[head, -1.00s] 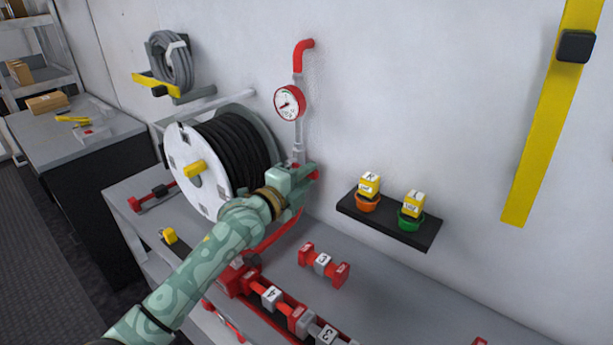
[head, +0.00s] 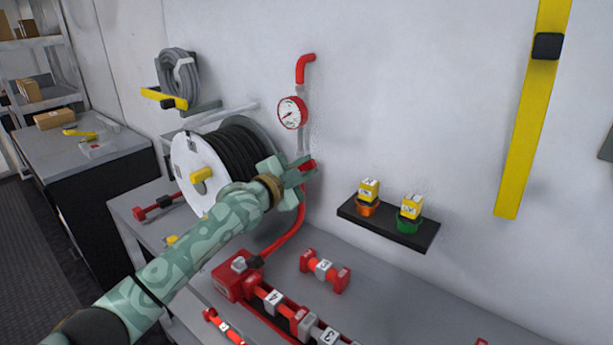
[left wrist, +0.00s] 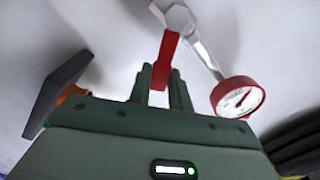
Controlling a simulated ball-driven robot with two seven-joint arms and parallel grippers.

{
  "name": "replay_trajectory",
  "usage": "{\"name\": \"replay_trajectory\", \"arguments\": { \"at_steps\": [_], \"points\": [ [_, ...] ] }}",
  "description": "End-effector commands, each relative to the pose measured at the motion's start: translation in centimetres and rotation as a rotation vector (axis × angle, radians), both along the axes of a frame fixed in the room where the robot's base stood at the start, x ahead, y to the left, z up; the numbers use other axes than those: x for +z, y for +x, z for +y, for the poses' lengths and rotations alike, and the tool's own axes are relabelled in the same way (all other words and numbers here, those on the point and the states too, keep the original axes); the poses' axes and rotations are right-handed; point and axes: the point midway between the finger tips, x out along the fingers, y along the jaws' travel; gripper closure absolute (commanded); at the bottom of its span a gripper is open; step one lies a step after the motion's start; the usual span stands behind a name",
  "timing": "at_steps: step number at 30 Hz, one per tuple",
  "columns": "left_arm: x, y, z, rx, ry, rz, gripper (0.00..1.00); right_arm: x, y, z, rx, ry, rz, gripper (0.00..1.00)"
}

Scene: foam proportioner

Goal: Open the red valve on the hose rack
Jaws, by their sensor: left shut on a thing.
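The red valve handle (head: 309,166) is on the vertical pipe below the round pressure gauge (head: 292,113), beside the hose reel (head: 196,172). My left gripper (head: 297,177) is at the handle and partly hides it and the pipe. In the left wrist view, the fingers (left wrist: 160,85) are shut on the lower end of the red handle (left wrist: 168,52). The handle's upper end meets the silver valve body (left wrist: 178,18), and the gauge (left wrist: 238,97) is to its right. My right gripper is not in view.
A black wall shelf (head: 389,225) holding two yellow-topped items is right of the gripper. A red manifold (head: 236,280) and several red-ended fittings lie on the grey bench (head: 380,300). A coiled grey hose (head: 176,75) hangs behind the reel.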

Motion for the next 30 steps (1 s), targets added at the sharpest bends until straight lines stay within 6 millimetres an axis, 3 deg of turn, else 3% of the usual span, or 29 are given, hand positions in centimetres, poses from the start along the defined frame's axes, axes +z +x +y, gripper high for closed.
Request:
{"name": "replay_trajectory", "arguments": {
  "at_steps": [11, 30],
  "points": [
    [1.6, 0.9, 1.4, 0.002, -0.295, 0.196, 1.00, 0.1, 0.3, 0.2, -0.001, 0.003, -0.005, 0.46],
    [2.6, 2.6, 3.9, 0.003, -0.731, 0.488, 1.00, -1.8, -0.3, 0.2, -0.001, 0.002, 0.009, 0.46]
  ]
}}
